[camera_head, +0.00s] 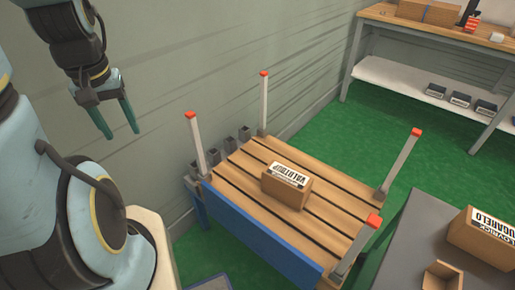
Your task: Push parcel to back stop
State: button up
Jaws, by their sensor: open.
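A brown cardboard parcel (286,189) with a white printed label stands on the slatted wooden deck (240,169) of a low platform, near its middle. Red-tipped grey posts stand at the platform's corners. A blue panel (263,238) runs along its near side. I cannot tell which edge is the back stop. My gripper (121,133) is open and empty, fingers pointing down, at the upper left. It is well apart from the parcel and the platform.
A grey table (405,240) at the lower right bears a larger box (484,238) and a small open box (442,277). A wooden workbench (455,35) stands at the back right. Green floor lies clear behind the platform.

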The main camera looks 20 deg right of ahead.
aim_at(292, 188)
jog(key=i+z, duration=0.15)
jog(key=z, duration=0.25)
jog(key=i+z, duration=0.15)
jog(key=z, duration=0.25)
jog(key=i+j+z, duration=0.15)
jog(key=z, duration=0.25)
